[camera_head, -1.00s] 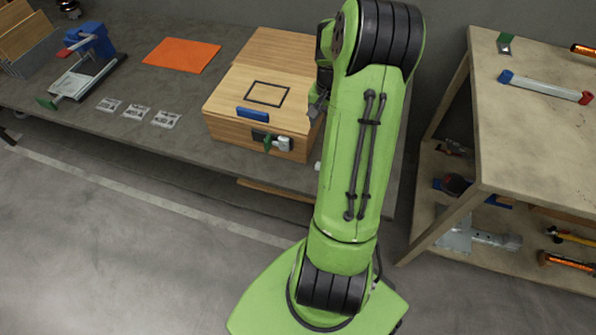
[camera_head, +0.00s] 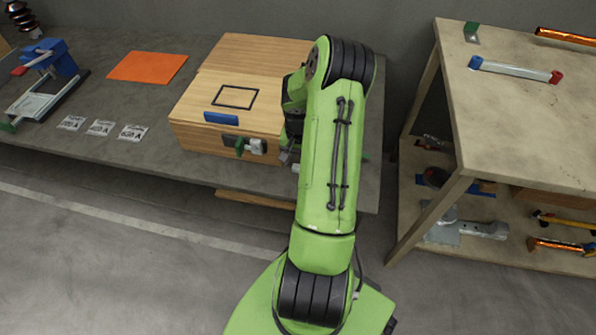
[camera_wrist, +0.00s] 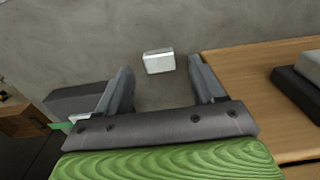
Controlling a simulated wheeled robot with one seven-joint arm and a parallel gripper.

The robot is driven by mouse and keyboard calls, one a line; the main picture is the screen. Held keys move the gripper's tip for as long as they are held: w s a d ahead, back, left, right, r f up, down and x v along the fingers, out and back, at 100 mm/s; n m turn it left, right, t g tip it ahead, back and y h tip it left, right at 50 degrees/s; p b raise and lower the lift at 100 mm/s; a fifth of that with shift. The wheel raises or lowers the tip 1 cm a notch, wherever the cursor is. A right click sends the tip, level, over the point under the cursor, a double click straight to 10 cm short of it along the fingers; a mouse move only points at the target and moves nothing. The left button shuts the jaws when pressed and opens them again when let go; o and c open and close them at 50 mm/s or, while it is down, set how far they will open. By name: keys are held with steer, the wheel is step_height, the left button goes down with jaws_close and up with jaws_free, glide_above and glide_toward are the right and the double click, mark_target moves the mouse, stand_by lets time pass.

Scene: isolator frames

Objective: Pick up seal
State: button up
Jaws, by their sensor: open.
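A small white block (camera_wrist: 158,61), which looks like the seal, lies on the grey tabletop in the wrist view. In the head view, a small pale spot (camera_head: 296,168) beside the box's front right corner may be the same block, mostly hidden by my arm. My gripper (camera_wrist: 159,78) is open and empty. Its two fingers stand apart, and the block shows between and beyond their tips, not touched. In the head view my gripper (camera_head: 288,152) is low beside the right side of the wooden box (camera_head: 190,137) and partly hidden by my arm.
The box has a latch with green and white parts (camera_head: 250,146) at its front. Several small labelled packets (camera_head: 101,128), an orange sheet (camera_head: 148,66) and a blue vise (camera_head: 60,57) are on the grey table to the left. A wooden shelf table (camera_head: 530,110) stands at right.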

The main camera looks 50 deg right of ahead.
steer(key=shift+f, duration=0.95)
steer(key=shift+r, duration=0.1)
steer(key=c, duration=1.1)
steer(key=shift+r, duration=0.1)
